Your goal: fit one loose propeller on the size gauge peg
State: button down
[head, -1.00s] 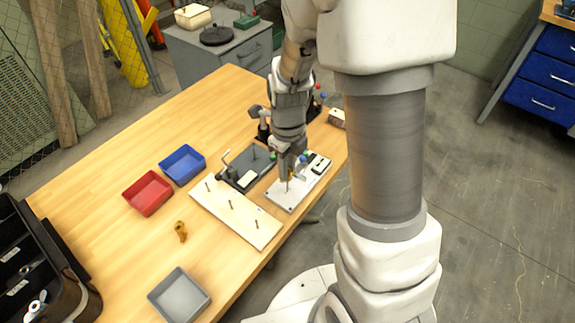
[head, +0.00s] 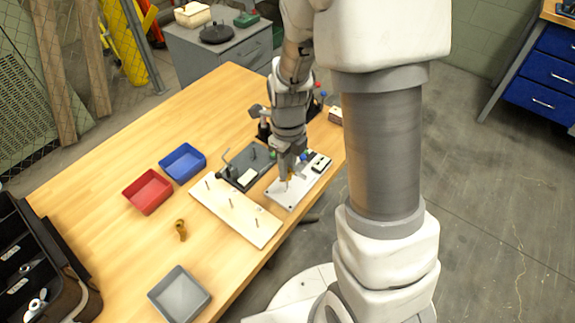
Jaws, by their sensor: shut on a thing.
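My gripper (head: 288,173) points down over the white plate (head: 286,197) near the table's right edge. It is shut on a small orange-yellow propeller (head: 289,178), mostly hidden by the fingers, low over the plate. I cannot tell if it touches the plate or sits around a peg. Another orange-yellow propeller (head: 181,230) lies loose on the table. A pale board (head: 240,222) with upright pegs lies left of the white plate. A dark plate (head: 239,160) with a peg and a lever stands behind it. Which peg is the size gauge is unclear.
A blue tray (head: 183,163), a red tray (head: 147,192) and a grey tray (head: 179,294) stand on the wooden table (head: 110,240). A black case (head: 40,265) is at the far left. The table is clear between the trays and the far end.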

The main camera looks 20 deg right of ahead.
jog(key=shift+f, duration=0.15)
jog(key=shift+f+b, duration=0.4)
jog(key=shift+f, duration=0.1)
jog(key=shift+f, duration=0.2)
jog(key=shift+f+b, duration=0.4)
jog(key=shift+f, duration=0.1)
jog(key=shift+f, duration=0.25)
dwell(0.4)
jog(key=shift+f+b, duration=0.4)
jog(key=shift+f, duration=0.1)
jog(key=shift+f, duration=0.2)
jog(key=shift+f, duration=0.25)
dwell(0.4)
